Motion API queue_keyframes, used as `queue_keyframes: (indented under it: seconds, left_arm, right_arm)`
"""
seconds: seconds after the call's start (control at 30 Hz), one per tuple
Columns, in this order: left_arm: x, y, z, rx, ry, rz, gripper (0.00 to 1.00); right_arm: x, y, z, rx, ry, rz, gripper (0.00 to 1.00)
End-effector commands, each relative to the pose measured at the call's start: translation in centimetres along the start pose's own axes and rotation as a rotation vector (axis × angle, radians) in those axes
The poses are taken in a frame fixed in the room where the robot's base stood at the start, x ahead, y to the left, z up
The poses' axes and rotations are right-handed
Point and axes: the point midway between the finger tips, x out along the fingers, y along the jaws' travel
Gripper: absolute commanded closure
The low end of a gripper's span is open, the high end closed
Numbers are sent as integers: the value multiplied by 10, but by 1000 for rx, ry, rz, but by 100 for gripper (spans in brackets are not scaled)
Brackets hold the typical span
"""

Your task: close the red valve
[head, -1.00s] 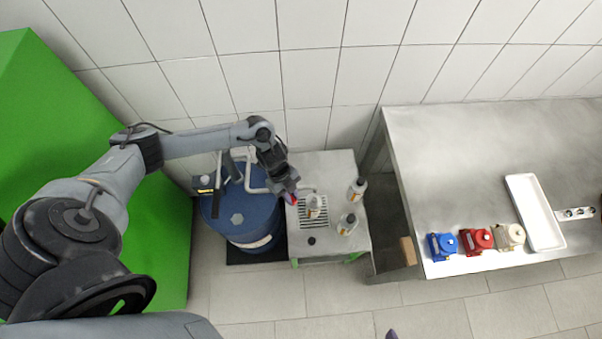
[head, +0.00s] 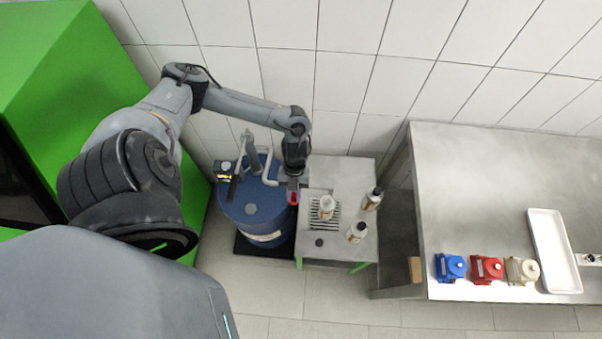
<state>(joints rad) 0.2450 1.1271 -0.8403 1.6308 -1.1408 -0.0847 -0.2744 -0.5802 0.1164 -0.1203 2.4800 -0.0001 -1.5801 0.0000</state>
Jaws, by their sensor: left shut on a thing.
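A small red part, the red valve (head: 293,198), shows at the right side of the blue drum (head: 262,212), by the left edge of the small metal table. My left gripper (head: 292,192) reaches down from above and is shut on this red valve. The fingers cover most of it, so its handle angle cannot be told. My right gripper is not in view.
Several bottles (head: 357,231) stand on the small metal table (head: 345,172), some by a drain grate. A larger steel table (head: 480,170) at right holds blue (head: 450,267), red (head: 487,269) and beige (head: 522,270) pump units and a white tray (head: 538,250).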

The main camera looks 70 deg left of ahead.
Motion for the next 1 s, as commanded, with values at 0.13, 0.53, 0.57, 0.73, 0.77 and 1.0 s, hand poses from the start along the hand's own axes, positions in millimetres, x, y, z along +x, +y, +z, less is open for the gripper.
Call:
queue_keyframes:
  seconds: [0.13,0.53,0.57,0.73,0.77,1.0]
  left_arm:
    - [0,3,0,8,1,3,100]
    - [0,3,0,10,1,4,71]
    - [0,3,0,9,1,4,66]
    - [0,3,0,8,0,3,55]
    - [0,3,0,8,0,3,55]
    - [-3,3,1,7,-1,2,55]
  right_arm:
    - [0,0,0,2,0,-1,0]
    - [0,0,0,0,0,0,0]
    - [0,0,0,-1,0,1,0]
    - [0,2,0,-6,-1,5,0]
    - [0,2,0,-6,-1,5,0]
    - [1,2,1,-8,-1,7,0]
